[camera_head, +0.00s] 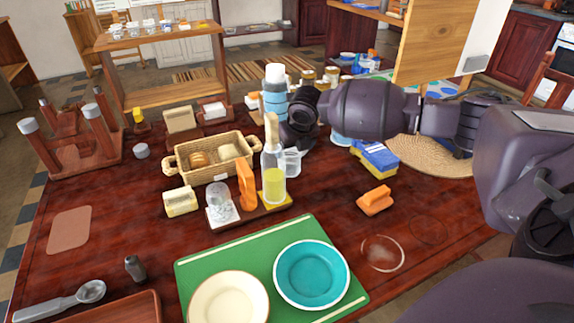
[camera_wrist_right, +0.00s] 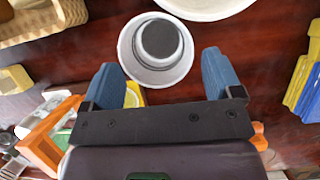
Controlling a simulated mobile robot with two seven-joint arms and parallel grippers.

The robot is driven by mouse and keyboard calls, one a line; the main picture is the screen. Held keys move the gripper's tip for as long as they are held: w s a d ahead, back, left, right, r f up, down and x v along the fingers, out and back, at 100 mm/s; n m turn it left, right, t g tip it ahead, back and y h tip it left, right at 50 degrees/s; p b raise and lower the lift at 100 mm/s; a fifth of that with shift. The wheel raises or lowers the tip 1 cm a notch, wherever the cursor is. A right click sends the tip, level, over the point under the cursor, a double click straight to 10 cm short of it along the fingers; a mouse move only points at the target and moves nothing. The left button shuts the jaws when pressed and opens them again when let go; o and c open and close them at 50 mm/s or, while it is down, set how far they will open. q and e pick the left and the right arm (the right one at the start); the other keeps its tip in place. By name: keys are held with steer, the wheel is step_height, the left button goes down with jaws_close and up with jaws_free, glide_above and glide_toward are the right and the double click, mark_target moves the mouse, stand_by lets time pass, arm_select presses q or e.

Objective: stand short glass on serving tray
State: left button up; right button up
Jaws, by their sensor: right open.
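A short clear glass (camera_head: 291,162) stands on the table just right of a bottle of yellow liquid. In the right wrist view it looks like a pale round glass (camera_wrist_right: 157,50), seen from above. My right gripper (camera_wrist_right: 161,62) is open; the glass lies beyond its two blue fingertips, and contact cannot be told. Another brown tray (camera_head: 110,309) shows at the front left; which one is the serving tray is unclear. My left gripper is out of view.
A wicker basket (camera_head: 208,172) with bread stands behind the handled tray. A green mat (camera_head: 250,256) with a cream plate and a teal bowl (camera_head: 311,274) lies in front. Clear table shows around the front right.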

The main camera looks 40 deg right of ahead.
mark_target(288, 154)
steer(key=b+x, duration=0.1)
steer(key=x, duration=0.4)
steer(key=shift+w+a+r+b, duration=0.1)
steer(key=shift+w+b, duration=0.1)
steer(key=shift+b, duration=0.15)
steer(key=shift+w, duration=0.15)
steer(key=shift+r, duration=0.1)
steer(key=shift+c, duration=0.8)
steer(key=c, duration=0.4)
steer(key=shift+c, duration=1.1)
